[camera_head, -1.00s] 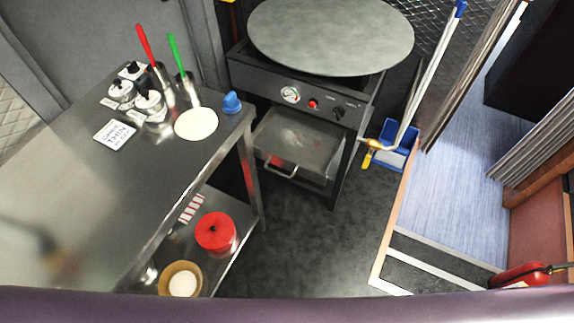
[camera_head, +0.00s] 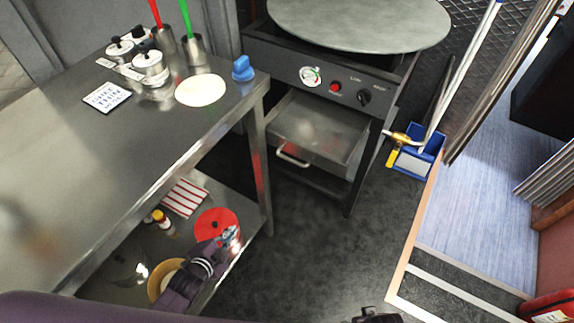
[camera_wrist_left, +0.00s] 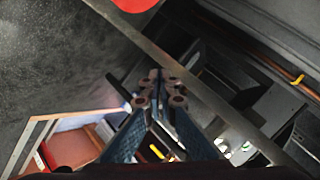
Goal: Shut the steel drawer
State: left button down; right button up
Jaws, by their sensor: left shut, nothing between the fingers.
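The steel drawer (camera_head: 325,128) sits under the round griddle and is pulled out, its open top showing an empty-looking inside. Its bar handle (camera_head: 292,158) is on the front, facing me.
A steel table (camera_head: 150,130) with a lower shelf stands at left, its corner leg close to the drawer. A blue dustpan (camera_head: 415,160) stands right of the griddle stand. The dark floor before the drawer is clear.

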pick_arm(q)
jog(key=w+d+r+m+t+h+b, duration=0.25)
jog(key=w+d+r+m+b, duration=0.2)
jog(key=r, duration=0.25)
jog(key=m+t+h+b, duration=0.3)
jog(key=m+b, duration=0.2)
jog(key=m, duration=0.1)
send_near(292, 143)
jog(key=shift+n+g, duration=0.25)
jog(key=b+x, duration=0.1)
jog(key=x, duration=0.5)
jog(key=shift+w+r+b, duration=0.15)
jog(key=shift+r+b, duration=0.05)
jog(key=shift+b, duration=0.2)
jog(key=shift+w+d, duration=0.15)
jog(key=shift+w, duration=0.2)
pick_arm(e)
jog(key=w+r+t, duration=0.1)
jog(key=w+r, duration=0.2)
jog(key=r, duration=1)
jog(key=shift+w+r, duration=0.15)
jog(key=shift+w, duration=0.2)
jog(key=shift+a, duration=0.1)
